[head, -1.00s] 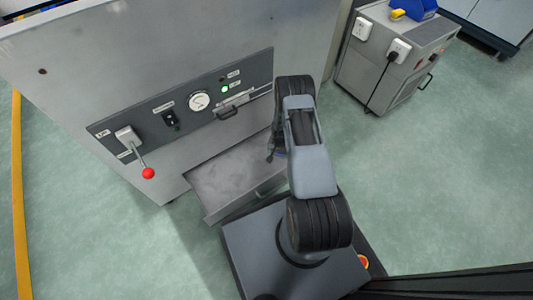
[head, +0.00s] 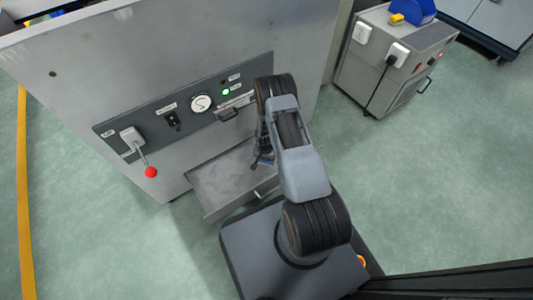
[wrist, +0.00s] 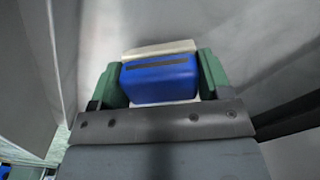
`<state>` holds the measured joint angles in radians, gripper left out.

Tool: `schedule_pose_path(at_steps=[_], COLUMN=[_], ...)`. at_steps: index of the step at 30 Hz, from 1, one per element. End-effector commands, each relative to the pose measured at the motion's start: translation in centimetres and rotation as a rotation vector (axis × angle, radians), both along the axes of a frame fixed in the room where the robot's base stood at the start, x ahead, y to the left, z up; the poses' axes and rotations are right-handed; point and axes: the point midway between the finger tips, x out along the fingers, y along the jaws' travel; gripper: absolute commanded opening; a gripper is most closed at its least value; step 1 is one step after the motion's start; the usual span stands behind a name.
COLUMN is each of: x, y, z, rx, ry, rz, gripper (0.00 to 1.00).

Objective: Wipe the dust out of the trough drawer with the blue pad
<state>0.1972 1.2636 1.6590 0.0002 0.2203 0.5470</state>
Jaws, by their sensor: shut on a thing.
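The trough drawer (head: 218,182) is pulled out low from the front of the grey machine. Grey smudges that look like dust show on its floor, and its right part is hidden behind my arm. In the wrist view my gripper (wrist: 160,85) is shut on the blue pad (wrist: 160,72), with a green finger on each side of it. A pale layer shows along the pad's far and near edges. In the head view my gripper (head: 264,160) is over the right part of the drawer, and the pad is mostly hidden there. I cannot tell whether the pad touches the drawer floor.
The machine's control panel (head: 185,108) is above the drawer, with a red-knobbed lever (head: 150,172), a gauge (head: 201,102) and a lit green lamp (head: 226,92). A grey cabinet (head: 385,65) with a blue bin (head: 414,10) stands at the back right. The green floor is clear at right.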

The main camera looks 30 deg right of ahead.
Motion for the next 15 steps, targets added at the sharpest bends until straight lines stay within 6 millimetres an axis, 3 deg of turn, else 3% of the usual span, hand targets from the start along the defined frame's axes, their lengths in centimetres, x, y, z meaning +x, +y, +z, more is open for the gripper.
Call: schedule_pose_path(at_steps=[15], x=[0.1], y=[0.1], z=[5.1], rx=[-0.001], ry=[-0.001], rz=[0.002], gripper=[0.49])
